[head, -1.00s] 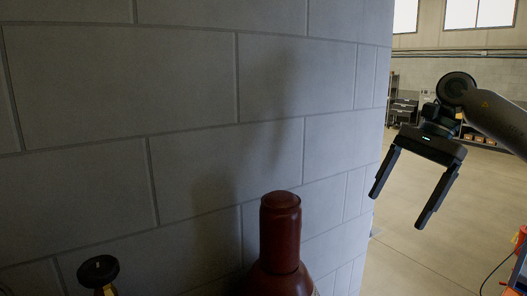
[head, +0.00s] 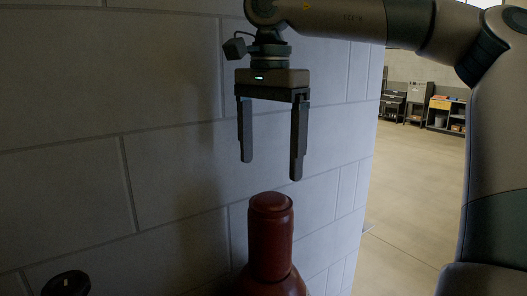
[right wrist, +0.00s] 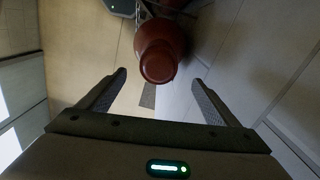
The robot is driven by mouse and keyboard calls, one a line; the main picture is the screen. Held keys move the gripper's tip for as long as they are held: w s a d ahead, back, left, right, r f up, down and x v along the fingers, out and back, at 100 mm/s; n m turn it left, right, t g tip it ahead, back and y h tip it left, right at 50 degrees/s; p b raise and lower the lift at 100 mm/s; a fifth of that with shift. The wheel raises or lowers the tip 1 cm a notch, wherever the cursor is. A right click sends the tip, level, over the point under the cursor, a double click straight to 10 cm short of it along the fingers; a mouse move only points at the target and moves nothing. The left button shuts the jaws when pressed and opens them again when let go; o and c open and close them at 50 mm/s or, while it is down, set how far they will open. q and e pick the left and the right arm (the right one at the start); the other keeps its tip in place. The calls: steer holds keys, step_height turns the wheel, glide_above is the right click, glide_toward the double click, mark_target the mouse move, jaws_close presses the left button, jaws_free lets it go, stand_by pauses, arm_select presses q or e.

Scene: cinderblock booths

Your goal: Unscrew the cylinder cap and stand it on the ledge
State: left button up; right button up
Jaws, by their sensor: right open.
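The cylinder cap (head: 270,228) is a dark red, round-topped cap on the shoulder of a red cylinder (head: 272,284), upright at the bottom centre of the head view. Both also show in the right wrist view, the cap (right wrist: 159,66) in front of the cylinder body (right wrist: 165,35). My right gripper (head: 271,170) is open and empty, pointing down just above the cap, with clear space between the fingertips and the cap's top. In the right wrist view the cap lies between and beyond the fingertips (right wrist: 158,75). The ledge cannot be made out. My left gripper is not in view.
A grey block wall (head: 80,90) stands close behind the cylinder. A black knob (head: 66,284) shows at the bottom left. Open floor (head: 410,200) and far shelving (head: 440,108) are at the right.

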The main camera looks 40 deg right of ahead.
mark_target(271, 197)
steer(key=shift+s+d, duration=0.1)
steer(key=shift+s, duration=0.15)
steer(key=shift+w+f, duration=0.2)
steer(key=shift+f, duration=0.05)
steer(key=shift+s+f, duration=0.15)
steer(key=shift+f, duration=0.7)
step_height(271, 197, down, 3)
steer(key=shift+f, duration=0.15)
step_height(271, 197, down, 3)
steer(key=shift+r+b, duration=0.1)
steer(key=shift+b, duration=0.6)
steer(key=shift+f+b, duration=1.85)
steer(key=shift+f, duration=0.45)
